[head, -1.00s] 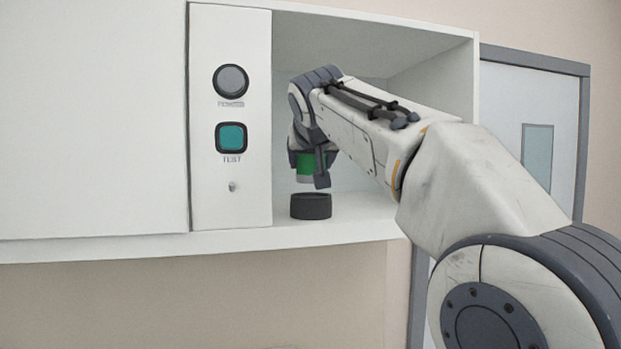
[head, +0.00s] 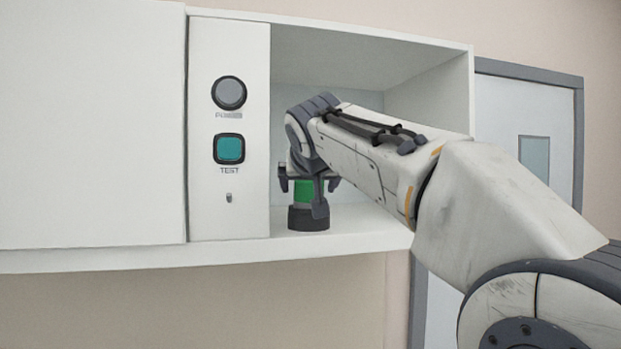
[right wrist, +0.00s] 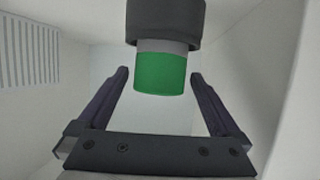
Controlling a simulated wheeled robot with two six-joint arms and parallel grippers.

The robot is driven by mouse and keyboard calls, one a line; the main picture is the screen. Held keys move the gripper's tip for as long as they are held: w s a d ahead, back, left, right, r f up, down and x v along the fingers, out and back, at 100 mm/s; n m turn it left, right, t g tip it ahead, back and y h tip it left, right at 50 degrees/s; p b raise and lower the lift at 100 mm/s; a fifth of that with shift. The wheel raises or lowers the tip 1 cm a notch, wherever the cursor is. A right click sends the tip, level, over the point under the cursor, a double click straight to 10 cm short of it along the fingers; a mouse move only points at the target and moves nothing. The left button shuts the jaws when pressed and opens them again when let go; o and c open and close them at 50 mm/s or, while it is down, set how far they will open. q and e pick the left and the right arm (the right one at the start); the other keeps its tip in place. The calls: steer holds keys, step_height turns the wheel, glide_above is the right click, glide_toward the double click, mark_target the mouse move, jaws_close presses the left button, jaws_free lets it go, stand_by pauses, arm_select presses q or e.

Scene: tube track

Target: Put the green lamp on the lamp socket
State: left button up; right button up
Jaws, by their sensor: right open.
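The green lamp (head: 308,192) stands upright in the dark round lamp socket (head: 308,219) on the cabinet shelf. In the right wrist view the green lamp (right wrist: 160,74) has a grey collar that meets the dark socket (right wrist: 165,22). My right gripper (head: 302,200) is around the lamp from above with its fingers spread. In the right wrist view the fingers of the right gripper (right wrist: 160,78) stand apart on both sides of the lamp, with gaps to it. My left gripper is not in view.
A white panel left of the open compartment carries a grey round knob (head: 229,93), a teal TEST button (head: 229,149) and a small switch (head: 229,198). The compartment's right wall (head: 440,110) stands beside my arm. A door (head: 540,130) is at the right.

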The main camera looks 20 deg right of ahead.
steer(key=b+v, duration=0.2)
steer(key=v, duration=0.8)
steer(key=shift+s, duration=0.35)
steer(key=shift+a+r, duration=0.1)
